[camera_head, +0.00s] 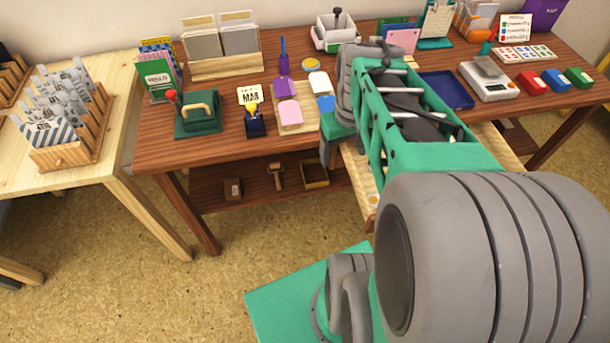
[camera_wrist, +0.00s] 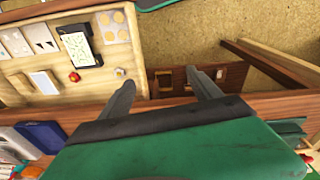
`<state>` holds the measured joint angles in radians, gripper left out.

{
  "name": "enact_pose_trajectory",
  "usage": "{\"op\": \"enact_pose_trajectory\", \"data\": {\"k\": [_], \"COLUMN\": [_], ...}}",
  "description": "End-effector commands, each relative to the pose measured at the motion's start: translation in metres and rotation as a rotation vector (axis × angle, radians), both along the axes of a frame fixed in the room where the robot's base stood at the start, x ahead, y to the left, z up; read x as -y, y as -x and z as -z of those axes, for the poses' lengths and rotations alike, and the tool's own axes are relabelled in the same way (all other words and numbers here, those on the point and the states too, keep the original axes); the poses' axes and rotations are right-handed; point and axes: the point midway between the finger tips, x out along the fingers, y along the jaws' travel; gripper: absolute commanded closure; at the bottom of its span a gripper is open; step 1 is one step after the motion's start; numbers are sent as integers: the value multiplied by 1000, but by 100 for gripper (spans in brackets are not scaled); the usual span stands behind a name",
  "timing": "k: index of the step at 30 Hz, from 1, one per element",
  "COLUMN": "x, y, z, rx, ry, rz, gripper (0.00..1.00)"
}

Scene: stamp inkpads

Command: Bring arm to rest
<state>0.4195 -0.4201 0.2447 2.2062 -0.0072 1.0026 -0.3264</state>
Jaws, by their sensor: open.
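My gripper (camera_wrist: 160,76) shows in the wrist view as two grey fingers held apart, with nothing between them. Beyond the fingers are the table's front edge and the lower shelf. In the head view my green and grey arm reaches out over the front of the brown table (camera_head: 225,87). It covers the middle right of that table, and the gripper is mostly hidden there.
A light wood pull-out surface (camera_head: 352,170) juts from the table front under my arm; the wrist view shows small items on it, including a black case (camera_wrist: 80,48). A green press (camera_head: 198,122), scale (camera_head: 487,80) and blue tray (camera_head: 447,90) stand on the table.

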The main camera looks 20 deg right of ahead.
Motion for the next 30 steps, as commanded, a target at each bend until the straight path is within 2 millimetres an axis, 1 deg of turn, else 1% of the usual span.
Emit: {"op": "enact_pose_trajectory", "data": {"k": [1,3,6,7,10,15,17,18,20,23,24,27,28,30], "x": [-39,-81,-117,-123,-131,-130,-130,-129,-127,-125,-124,-124,-124,-126], "y": [0,6,16,19,22,22,22,22,24,23,21,18,17,13], "z": [2,6,11,13,15,15,12,7,-8,-50,-70,-116,-125,-135], "rx": [24,52,80,82,89,88,87,84,76,83,92,114,119,143], "ry": [0,-8,-22,-26,-30,-30,-30,-28,-23,-16,-15,-11,-10,-14], "rz": [-45,-76,-100,-104,-105,-102,-101,-98,-84,-68,-67,-59,-57,-70], "gripper": [27,27,27,27,27,27,27,27,27,27,27,27,27,27]}}
